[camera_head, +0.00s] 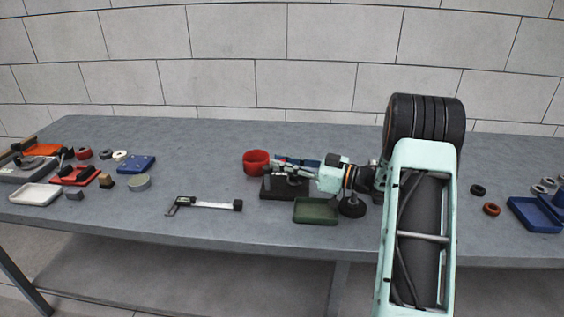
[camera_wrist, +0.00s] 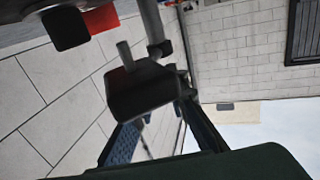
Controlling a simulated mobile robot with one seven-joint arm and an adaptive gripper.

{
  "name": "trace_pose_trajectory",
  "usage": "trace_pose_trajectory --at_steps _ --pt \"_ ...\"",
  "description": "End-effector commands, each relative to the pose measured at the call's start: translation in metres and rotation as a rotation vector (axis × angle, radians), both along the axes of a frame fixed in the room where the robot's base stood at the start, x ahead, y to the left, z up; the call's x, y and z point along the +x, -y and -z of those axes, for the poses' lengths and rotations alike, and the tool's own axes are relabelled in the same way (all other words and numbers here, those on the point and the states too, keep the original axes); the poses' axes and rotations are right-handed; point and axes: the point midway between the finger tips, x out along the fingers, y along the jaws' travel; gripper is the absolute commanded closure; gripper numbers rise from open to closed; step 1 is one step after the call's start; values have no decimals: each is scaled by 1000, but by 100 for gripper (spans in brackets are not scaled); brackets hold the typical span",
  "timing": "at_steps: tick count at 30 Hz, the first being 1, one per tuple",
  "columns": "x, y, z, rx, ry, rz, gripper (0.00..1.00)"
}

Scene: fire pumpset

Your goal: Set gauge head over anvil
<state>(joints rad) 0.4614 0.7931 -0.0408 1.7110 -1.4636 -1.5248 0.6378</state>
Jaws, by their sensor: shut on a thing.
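My gripper (camera_head: 284,167) points left, low over the middle of the table, and is shut on a dark part that looks like the gauge head. In the wrist view the dark block (camera_wrist: 145,92) is at the fingertips, with a grey rod beside it. A black base (camera_head: 280,190), probably the stand with the anvil, stands right under the fingers. The anvil itself is not clear, as my fingers and wrist cover much of the base. I cannot tell whether the held part touches the stand or is apart from it.
A red cup (camera_head: 256,162) stands just behind and left of the fingers. A green tray (camera_head: 316,211) lies in front. A caliper (camera_head: 205,204) lies to the left. Trays and small parts crowd the far left; a blue tray (camera_head: 535,214) and rings are at right.

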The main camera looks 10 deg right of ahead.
Motion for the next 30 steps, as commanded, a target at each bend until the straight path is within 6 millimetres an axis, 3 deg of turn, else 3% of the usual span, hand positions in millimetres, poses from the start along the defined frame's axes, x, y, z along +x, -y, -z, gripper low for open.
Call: trace_pose_trajectory --at_steps 20,21,25,30 --pt "2 -2 -3 4 6 -57 100" --pt "2 -2 -3 4 6 -57 82" --pt "2 -2 -2 3 4 -57 67" --pt "1 -1 -1 3 3 -56 67"
